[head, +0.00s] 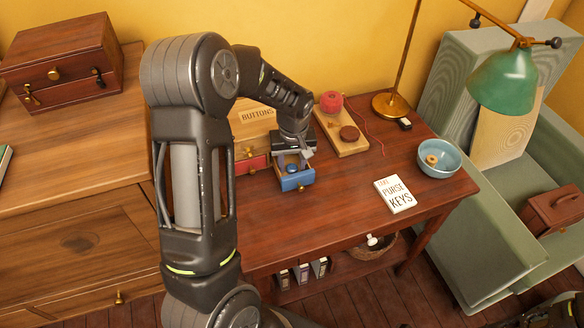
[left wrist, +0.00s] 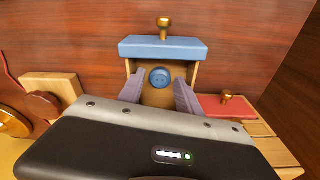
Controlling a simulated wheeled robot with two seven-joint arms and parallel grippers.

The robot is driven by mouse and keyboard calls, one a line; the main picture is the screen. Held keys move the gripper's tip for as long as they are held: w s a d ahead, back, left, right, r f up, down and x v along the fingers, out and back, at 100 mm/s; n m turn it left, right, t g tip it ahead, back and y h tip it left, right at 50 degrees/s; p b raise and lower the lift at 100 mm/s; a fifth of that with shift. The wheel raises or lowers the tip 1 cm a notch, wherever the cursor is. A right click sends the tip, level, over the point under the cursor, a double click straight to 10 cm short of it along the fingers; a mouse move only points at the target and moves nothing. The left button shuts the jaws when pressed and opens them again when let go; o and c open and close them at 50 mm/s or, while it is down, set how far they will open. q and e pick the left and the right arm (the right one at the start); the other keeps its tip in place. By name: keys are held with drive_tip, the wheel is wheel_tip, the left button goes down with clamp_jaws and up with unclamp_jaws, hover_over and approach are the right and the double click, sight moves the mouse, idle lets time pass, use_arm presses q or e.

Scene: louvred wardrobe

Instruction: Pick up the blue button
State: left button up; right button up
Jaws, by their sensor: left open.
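The blue button (left wrist: 160,77) lies in the open blue drawer (left wrist: 163,47), between the two finger tips of my left gripper (left wrist: 158,92) in the left wrist view. In the head view the blue button (head: 292,169) shows small inside the pulled-out blue drawer (head: 297,182). My left gripper (head: 293,160) is open and points down at the drawer, with a finger on each side of the button. I cannot tell whether the fingers touch it. My right gripper is not in view.
The wooden box marked BUTTONS (head: 261,115) stands behind, with a red drawer (head: 254,164) beside the blue one. The table front is clear.

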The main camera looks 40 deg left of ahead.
sight(292, 167)
use_arm(q)
drive_tip(key=shift+c, duration=0.4)
clamp_jaws()
drive_tip(key=shift+r, duration=0.1)
drive_tip(key=shift+r, duration=0.5)
wheel_tip(292, 167, up, 6)
drive_tip(key=shift+f, duration=0.15)
drive_tip(key=s+d+b, duration=0.3)
drive_tip(key=s+d, duration=0.7)
drive_tip(key=d, duration=0.4)
drive_tip(key=shift+s+d, duration=0.15)
drive_tip(key=shift+d, duration=0.25)
